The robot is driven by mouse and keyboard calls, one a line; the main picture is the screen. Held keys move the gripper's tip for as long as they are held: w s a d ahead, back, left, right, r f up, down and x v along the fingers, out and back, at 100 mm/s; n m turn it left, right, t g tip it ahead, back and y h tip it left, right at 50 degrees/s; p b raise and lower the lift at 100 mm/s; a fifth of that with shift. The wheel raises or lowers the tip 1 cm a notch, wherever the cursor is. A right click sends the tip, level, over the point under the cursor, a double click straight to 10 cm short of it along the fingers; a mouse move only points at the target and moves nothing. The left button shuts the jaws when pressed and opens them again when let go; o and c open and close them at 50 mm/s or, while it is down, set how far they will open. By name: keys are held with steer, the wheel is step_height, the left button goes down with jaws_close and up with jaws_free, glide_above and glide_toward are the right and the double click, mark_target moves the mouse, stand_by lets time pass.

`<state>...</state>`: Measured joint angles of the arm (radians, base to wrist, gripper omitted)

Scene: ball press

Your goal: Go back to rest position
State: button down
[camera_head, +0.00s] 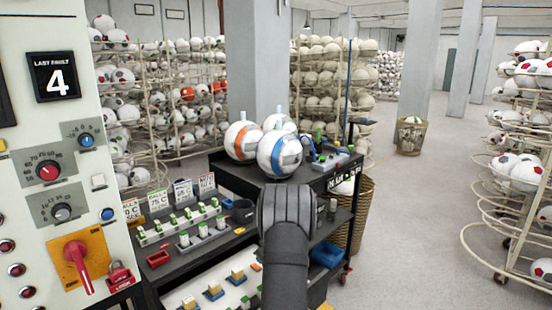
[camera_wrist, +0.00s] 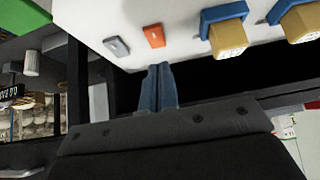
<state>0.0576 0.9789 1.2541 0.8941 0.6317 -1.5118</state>
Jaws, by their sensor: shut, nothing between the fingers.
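My gripper (camera_wrist: 159,70) shows in the wrist view as two blue-grey fingers pressed together, with nothing between them. The fingertips are at the edge of a white surface (camera_wrist: 90,15), close to an orange button-like piece (camera_wrist: 154,37) and a grey one (camera_wrist: 116,47). I cannot tell whether they touch the edge. In the head view my dark arm reaches up from the bottom over the black cart (camera_head: 215,250) and hides the gripper.
Balls with blue (camera_head: 280,154) and orange (camera_head: 243,141) marks sit on the cart's top. A control panel (camera_head: 60,130) stands at left, a wicker basket (camera_head: 360,205) behind the cart, a ball rack (camera_head: 520,150) at right. The floor (camera_head: 420,230) between is clear.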

steer(key=shift+w+a+r, duration=0.35)
steer(key=shift+w+r, duration=0.05)
steer(key=shift+r, duration=0.1)
steer(key=v, duration=0.9)
steer(key=s+a+r+m+g+h, duration=0.2)
steer(key=a+r+m, duration=0.3)
steer(key=r+m, duration=0.8)
steer(key=shift+s+m+h, duration=0.5)
steer(key=shift+s+h, duration=0.2)
steer(key=shift+h, duration=0.1)
steer(key=shift+r, duration=0.1)
steer(key=c, duration=2.1)
jaws_free()
